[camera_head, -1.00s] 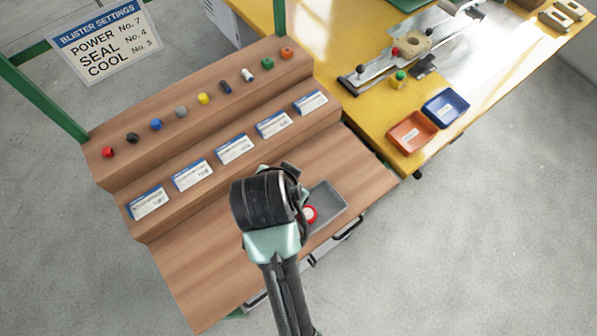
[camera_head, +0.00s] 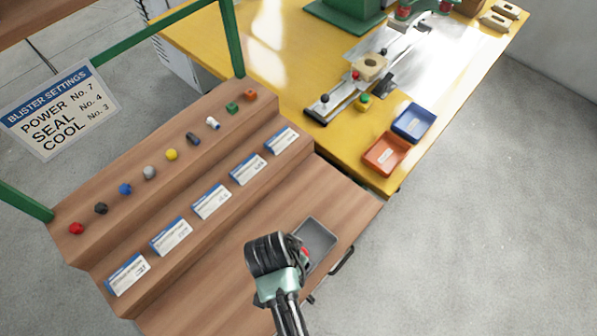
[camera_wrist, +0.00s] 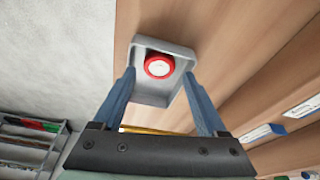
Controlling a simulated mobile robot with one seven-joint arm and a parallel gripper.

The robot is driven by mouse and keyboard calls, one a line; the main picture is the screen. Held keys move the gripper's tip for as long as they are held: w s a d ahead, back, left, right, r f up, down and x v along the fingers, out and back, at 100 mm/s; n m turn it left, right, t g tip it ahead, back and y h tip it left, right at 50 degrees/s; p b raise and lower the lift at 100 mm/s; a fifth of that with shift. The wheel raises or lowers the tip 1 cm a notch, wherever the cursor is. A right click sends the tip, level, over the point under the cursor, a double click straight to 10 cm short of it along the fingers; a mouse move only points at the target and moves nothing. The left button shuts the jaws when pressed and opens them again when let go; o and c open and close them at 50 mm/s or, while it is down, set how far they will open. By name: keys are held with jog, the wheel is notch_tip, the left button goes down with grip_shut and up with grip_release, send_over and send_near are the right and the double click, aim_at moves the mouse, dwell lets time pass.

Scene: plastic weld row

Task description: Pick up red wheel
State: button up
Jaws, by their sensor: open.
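The red wheel (camera_wrist: 159,66) has a red rim and a whitish centre. It lies in a grey tray (camera_wrist: 150,99) on the wooden bench. In the head view only a bit of the red wheel (camera_head: 304,252) shows beside my wrist, inside the tray (camera_head: 320,236). My gripper (camera_wrist: 158,76) is open, its two blue-grey fingers on either side of the tray in the wrist view with the wheel between their lines. Nothing is between the fingertips. The height gap to the wheel is hard to judge. The fingers are hidden in the head view.
A stepped wooden shelf holds several small coloured parts, including a red one (camera_head: 76,228), above white label cards (camera_head: 211,201). An orange bin (camera_head: 386,154) and a blue bin (camera_head: 413,122) stand on the yellow table (camera_head: 276,50). Bare wood lies left of my arm.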

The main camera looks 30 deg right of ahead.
jog(key=x, duration=0.4)
jog(key=shift+d, duration=0.2)
